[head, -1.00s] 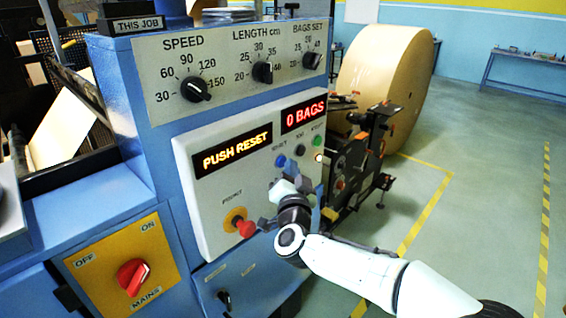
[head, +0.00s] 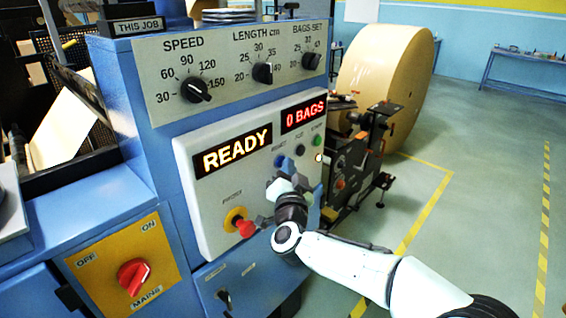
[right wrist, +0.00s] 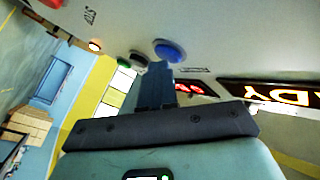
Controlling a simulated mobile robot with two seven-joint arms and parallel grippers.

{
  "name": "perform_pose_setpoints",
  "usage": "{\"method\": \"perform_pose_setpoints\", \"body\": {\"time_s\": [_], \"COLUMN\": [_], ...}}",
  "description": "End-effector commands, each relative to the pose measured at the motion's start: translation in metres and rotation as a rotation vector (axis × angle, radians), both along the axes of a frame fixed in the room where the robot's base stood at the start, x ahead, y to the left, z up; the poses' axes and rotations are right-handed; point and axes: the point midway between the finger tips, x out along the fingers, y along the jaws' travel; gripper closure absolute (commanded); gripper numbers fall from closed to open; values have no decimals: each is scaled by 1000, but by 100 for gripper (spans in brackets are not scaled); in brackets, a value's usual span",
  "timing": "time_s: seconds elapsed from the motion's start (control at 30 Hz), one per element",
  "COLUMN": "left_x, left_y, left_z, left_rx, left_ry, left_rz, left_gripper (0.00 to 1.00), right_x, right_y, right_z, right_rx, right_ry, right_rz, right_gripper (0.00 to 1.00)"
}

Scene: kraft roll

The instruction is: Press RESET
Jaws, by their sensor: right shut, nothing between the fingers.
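The blue RESET button (head: 279,161) is on the white control panel (head: 211,222), below the red counter that reads 0 BAGS. The amber display (head: 233,151) reads READY. My right gripper (head: 298,180) is shut and empty, in front of the panel just below the button row. In the right wrist view its closed fingers (right wrist: 157,80) point at the panel, with the blue button (right wrist: 169,50) close beyond the tips. A gap seems to lie between them, but its size is hard to tell. My left gripper is not in view.
A black button (head: 299,151) and a green button (head: 317,141) sit right of the blue one, with a glowing lamp (head: 319,157) below. A red mains knob (head: 133,277) and a large kraft roll (head: 385,85) flank the panel.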

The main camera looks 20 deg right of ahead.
Motion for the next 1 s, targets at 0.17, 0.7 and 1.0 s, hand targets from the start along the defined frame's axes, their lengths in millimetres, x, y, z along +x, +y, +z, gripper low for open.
{"method": "perform_pose_setpoints", "body": {"time_s": [0.17,0.7,1.0], "left_x": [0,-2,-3], "left_y": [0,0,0], "left_z": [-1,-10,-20], "left_rx": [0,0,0], "left_ry": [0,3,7], "left_rz": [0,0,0], "left_gripper": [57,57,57], "right_x": [-1,-16,-31], "right_y": [0,-6,-13], "right_z": [0,-1,-1], "right_rx": [0,0,-3], "right_ry": [1,1,-1], "right_rz": [2,1,-1], "right_gripper": [100,100,100]}}
